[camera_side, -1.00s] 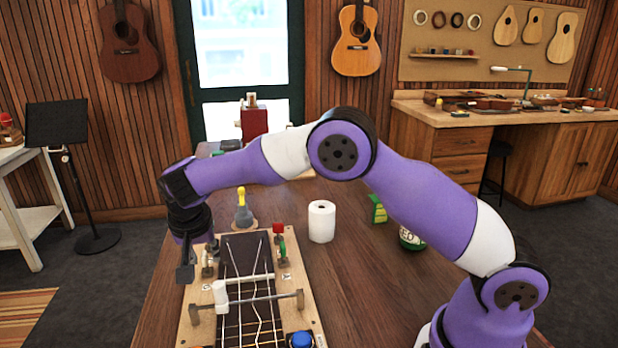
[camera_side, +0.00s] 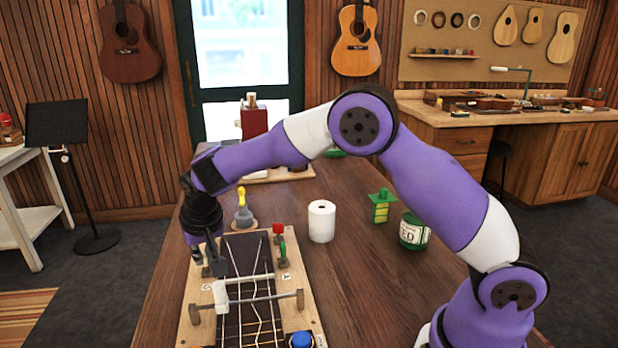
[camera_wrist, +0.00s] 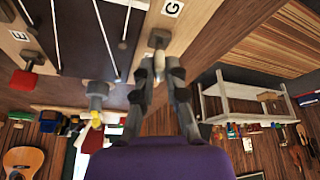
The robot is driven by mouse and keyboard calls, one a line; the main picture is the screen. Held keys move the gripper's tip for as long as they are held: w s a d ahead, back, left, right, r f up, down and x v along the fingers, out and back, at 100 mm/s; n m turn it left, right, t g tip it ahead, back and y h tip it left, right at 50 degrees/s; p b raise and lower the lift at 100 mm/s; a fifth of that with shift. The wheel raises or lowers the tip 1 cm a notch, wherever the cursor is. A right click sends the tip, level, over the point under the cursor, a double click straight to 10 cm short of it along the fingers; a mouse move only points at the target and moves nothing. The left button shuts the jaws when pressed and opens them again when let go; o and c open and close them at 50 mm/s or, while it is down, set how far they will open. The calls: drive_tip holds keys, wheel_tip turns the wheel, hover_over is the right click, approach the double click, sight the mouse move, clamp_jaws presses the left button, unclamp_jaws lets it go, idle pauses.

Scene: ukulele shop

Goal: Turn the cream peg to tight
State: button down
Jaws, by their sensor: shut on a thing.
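The cream peg (camera_wrist: 160,64) shows in the wrist view as a small pale piece on a grey post at the edge of the wooden board. My gripper (camera_wrist: 162,76) has its fingers closed around it and covers most of it. In the side view my gripper (camera_side: 210,265) is down at the left edge of the board (camera_side: 310,310), and the peg is largely hidden behind it. The peg's turn angle cannot be read. A letter tag (camera_wrist: 172,8) sits near the peg.
A red peg (camera_side: 278,228) and a green peg (camera_side: 283,248) stand on the board's right side. A crossbar with a white sleeve (camera_side: 220,293) spans the strings. A yellow-handled tool (camera_side: 242,205), paper roll (camera_side: 321,221) and green jar (camera_side: 413,232) stand beyond the board.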

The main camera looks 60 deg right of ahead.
drive_tip(key=n+y, duration=0.1)
drive_tip(key=n, duration=0.3)
drive_tip(key=shift+d+n+t+y, duration=0.2)
drive_tip(key=shift+n+t+y, duration=0.1)
drive_tip(key=shift+y, duration=0.1)
drive_tip(key=n+y, duration=0.1)
drive_tip(key=n, duration=0.3)
drive_tip(key=shift+y, duration=0.3)
drive_tip(key=shift+n, duration=0.3)
drive_tip(key=c, duration=0.9)
unclamp_jaws()
drive_tip(key=shift+c, duration=0.2)
drive_tip(key=v, duration=1.2)
drive_tip(key=shift+w, duration=0.25)
